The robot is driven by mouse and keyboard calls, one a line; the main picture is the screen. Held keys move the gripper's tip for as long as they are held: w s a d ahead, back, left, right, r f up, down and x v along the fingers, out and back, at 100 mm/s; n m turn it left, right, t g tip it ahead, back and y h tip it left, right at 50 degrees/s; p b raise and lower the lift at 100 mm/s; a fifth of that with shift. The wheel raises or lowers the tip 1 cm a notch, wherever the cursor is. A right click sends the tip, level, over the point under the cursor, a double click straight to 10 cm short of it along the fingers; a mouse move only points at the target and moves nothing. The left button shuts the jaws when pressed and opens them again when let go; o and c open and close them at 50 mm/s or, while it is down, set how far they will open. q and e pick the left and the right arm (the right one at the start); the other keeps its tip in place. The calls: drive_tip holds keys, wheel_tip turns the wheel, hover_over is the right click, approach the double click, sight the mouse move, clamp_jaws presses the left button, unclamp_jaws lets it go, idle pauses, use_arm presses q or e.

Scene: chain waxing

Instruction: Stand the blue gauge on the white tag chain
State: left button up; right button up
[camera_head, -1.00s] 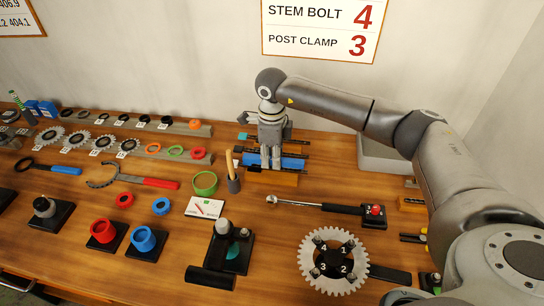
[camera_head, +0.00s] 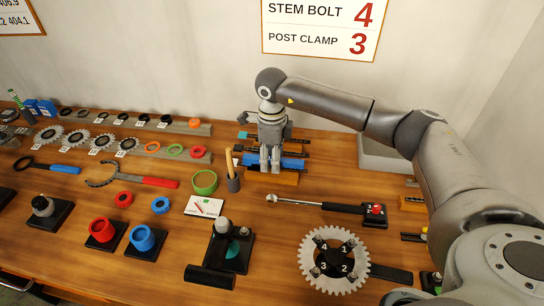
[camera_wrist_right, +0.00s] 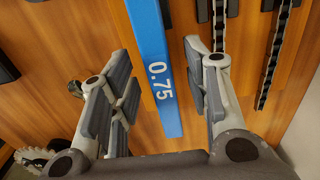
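My right gripper (camera_head: 270,170) points down over the chain stand at the back of the bench. In the right wrist view its two fingers (camera_wrist_right: 163,100) are apart, with the blue gauge (camera_wrist_right: 160,75), marked 0.75, lying between them. A gap shows on each side of the gauge. In the head view the blue gauge (camera_head: 292,162) is partly hidden behind the fingers. Dark chains (camera_head: 292,141) lie just behind it, and two show in the wrist view (camera_wrist_right: 275,50). A small white tag (camera_head: 236,149) is by their left end; which chain it belongs to is unclear. My left gripper is out of view.
A cup with a wooden-handled tool (camera_head: 233,184) and a green ring (camera_head: 204,182) are close on the left. A torque wrench (camera_head: 330,207) and a toothed chainring (camera_head: 318,276) lie nearer the front. A grey bin (camera_head: 385,155) stands behind my arm.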

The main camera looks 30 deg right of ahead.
drive_tip(key=shift+r, duration=0.1)
wheel_tip(320, 180, up, 12)
idle(0.5)
idle(0.6)
